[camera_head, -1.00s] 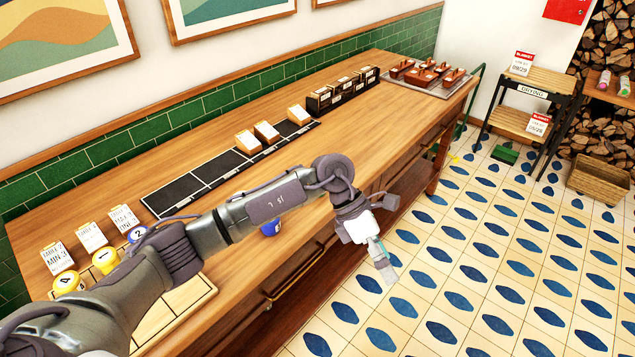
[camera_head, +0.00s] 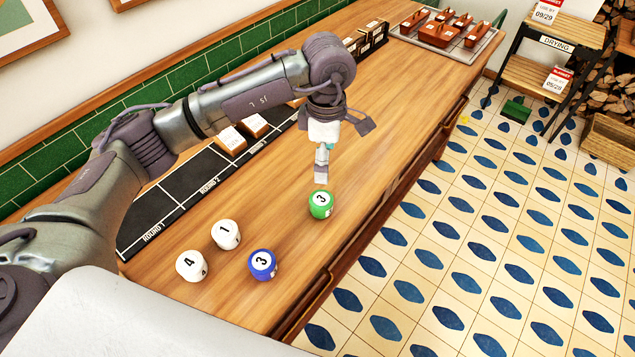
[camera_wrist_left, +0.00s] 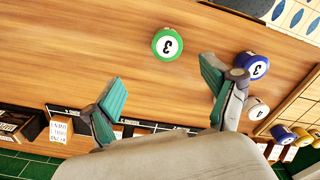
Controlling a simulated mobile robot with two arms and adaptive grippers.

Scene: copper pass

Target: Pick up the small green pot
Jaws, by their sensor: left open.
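My left gripper (camera_head: 321,180) points down just above and behind the pot in the head view. Its two teal-padded fingers (camera_wrist_left: 165,92) are spread wide with nothing between them. My right gripper is not in view.
A blue pot marked 3 (camera_head: 262,265) and white pots marked 1 (camera_head: 226,234) and 4 (camera_head: 191,265) stand left of the green pot. A black round board (camera_head: 172,200) lies behind. A tray of brown blocks (camera_head: 440,45) sits at the far end. Counter right of the green pot is clear.

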